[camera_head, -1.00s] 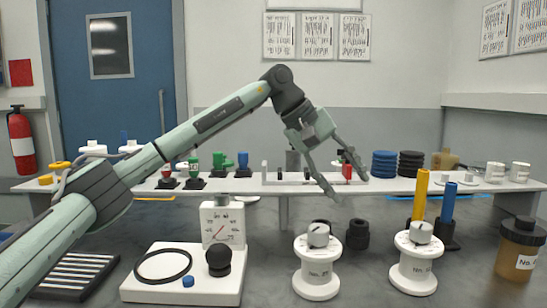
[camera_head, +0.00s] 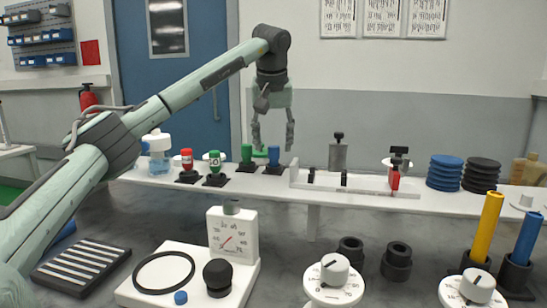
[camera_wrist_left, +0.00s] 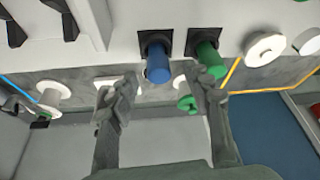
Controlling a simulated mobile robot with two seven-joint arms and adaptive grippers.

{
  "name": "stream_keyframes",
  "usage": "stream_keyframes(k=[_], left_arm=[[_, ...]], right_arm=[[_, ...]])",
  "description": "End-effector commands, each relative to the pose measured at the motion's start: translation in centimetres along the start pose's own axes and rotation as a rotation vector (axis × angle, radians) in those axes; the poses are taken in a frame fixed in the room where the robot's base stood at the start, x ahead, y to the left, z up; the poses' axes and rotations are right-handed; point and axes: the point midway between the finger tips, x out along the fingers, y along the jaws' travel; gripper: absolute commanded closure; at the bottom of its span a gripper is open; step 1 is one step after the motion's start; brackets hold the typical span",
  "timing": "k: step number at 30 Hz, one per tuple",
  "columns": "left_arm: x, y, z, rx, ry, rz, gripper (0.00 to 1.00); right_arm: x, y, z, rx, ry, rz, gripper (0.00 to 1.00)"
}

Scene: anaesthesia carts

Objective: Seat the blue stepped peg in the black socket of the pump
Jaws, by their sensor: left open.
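A blue peg (camera_head: 274,158) stands upright in a black square holder on the white shelf; it also shows in the left wrist view (camera_wrist_left: 157,66). My left gripper (camera_head: 273,143) points down with its fingers apart, close above this blue peg. In the left wrist view, the gripper (camera_wrist_left: 160,92) is empty, with the blue peg just beyond the gap between its fingers. A white unit with a gauge (camera_head: 233,238) and a black round knob (camera_head: 217,277) stands on the near bench. I cannot tell for sure which part is the pump's socket. My right gripper is out of view.
A green peg (camera_head: 246,155) stands close left of the blue peg. A white rail fixture with a red clamp (camera_head: 394,181) is to the right. Blue discs (camera_head: 445,173) and yellow (camera_head: 487,228) and blue rods stand farther right.

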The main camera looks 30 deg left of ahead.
Motion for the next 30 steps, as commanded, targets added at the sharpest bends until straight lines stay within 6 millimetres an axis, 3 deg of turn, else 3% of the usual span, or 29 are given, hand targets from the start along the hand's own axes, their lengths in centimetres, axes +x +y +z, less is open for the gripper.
stream_keyframes(k=[6,14,24,30], left_arm=[[2.5,0.0,0.2,-0.001,0.0,0.0,0.51],[2.7,0.0,0.1,-0.002,0.0,0.001,0.52],[2.7,0.1,0.2,-0.001,0.0,0.001,0.94],[2.7,0.1,0.1,-0.001,0.0,0.001,0.96]], right_arm=[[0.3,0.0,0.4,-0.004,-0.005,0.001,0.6],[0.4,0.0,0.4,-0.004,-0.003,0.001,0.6],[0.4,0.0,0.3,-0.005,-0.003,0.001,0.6],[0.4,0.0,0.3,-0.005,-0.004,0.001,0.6]])
